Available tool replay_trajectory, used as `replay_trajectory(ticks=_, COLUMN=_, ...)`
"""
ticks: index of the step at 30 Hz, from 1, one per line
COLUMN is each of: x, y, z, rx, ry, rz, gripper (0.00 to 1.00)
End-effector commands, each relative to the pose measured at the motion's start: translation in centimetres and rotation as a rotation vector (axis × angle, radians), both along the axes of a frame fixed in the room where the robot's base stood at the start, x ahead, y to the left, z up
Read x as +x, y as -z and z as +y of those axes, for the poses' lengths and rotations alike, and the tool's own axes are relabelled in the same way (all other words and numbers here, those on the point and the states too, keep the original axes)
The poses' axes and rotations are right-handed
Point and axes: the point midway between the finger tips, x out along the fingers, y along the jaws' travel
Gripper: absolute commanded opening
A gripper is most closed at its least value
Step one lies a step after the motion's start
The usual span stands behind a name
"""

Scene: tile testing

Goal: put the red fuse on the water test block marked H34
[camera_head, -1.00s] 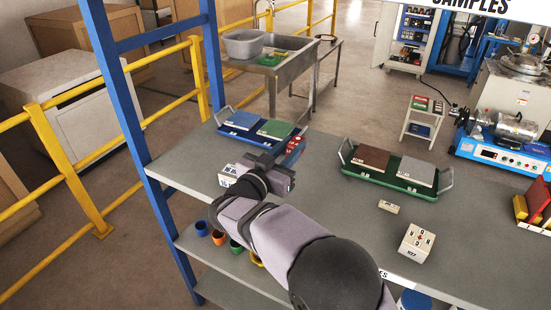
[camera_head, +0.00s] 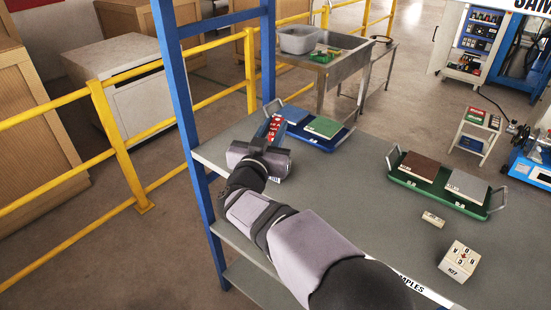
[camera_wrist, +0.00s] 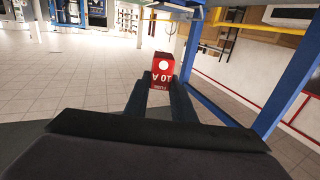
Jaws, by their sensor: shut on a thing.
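My gripper (camera_head: 270,132) is shut on the red fuse (camera_wrist: 162,68), which is marked 10 A in the wrist view. The fuse (camera_head: 276,127) also shows in the head view, held near the far left of the grey table, in front of the blue tray. A pale block (camera_head: 275,180) is mostly hidden behind my gripper; only a sliver shows, and its mark cannot be read. Another pale block (camera_head: 460,260) with letters on top stands at the right of the table. No mark that I can read as H34 shows.
A blue tray (camera_head: 342,142) with a blue and a green tile stands at the back. A green tray (camera_head: 397,176) with a brown and a grey tile stands to the right. A small pale piece (camera_head: 433,219) lies before it. A blue post (camera_head: 182,90) rises at the table's left edge.

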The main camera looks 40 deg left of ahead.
Motion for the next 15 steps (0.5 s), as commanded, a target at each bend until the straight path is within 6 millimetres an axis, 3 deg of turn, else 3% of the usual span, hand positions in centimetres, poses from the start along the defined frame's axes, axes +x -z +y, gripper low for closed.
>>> replay_trajectory(ticks=7, x=0.0, y=3.8, z=0.0, rx=-0.004, ry=0.0, rz=0.002, gripper=0.0)
replay_trajectory(ticks=15, x=0.0, y=4.8, z=0.0, rx=0.0, ry=0.001, rz=0.0, gripper=0.0)
